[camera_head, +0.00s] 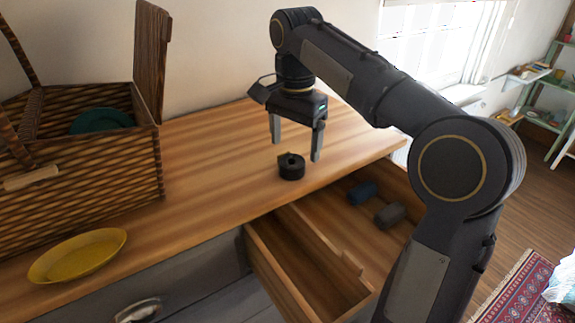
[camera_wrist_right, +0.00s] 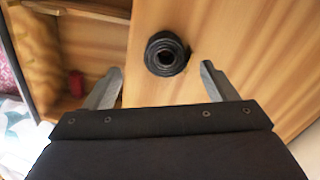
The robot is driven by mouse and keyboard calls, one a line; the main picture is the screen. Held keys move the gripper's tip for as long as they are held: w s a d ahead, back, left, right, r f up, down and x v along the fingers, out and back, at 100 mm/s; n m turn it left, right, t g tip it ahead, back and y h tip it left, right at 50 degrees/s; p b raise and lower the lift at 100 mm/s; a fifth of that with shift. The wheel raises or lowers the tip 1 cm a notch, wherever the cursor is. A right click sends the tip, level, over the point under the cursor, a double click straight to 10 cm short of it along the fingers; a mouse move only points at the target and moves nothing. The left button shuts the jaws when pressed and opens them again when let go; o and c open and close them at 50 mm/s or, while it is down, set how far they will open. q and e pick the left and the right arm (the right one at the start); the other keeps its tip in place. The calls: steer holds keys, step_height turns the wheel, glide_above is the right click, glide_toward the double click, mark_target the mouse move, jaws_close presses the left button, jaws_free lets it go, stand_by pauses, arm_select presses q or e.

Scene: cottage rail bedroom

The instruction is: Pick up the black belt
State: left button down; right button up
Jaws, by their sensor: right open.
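The black belt (camera_head: 291,167) is coiled into a small roll on the wooden dresser top (camera_head: 215,150), near its front edge above the open drawer. My right gripper (camera_head: 296,152) is open and empty, pointing down just above and behind the belt. In the right wrist view the belt (camera_wrist_right: 166,54) lies ahead of the gap between the two open fingers (camera_wrist_right: 160,82), apart from both. My left gripper is not in view.
A woven basket (camera_head: 100,185) with a teal item (camera_head: 101,120) inside stands at the left. A yellow dish (camera_head: 77,255) lies before it. The open drawer (camera_head: 290,262) holds a blue roll (camera_head: 362,193) and a grey roll (camera_head: 390,215). The dresser top around the belt is clear.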

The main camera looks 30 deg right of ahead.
mark_target(291, 162)
steer(key=f, duration=0.3)
steer(key=f+p, duration=0.1)
steer(key=shift+w+a+f, duration=0.3)
steer(key=shift+f, duration=0.4)
steer(key=c, duration=1.2)
steer(key=shift+r, duration=0.15)
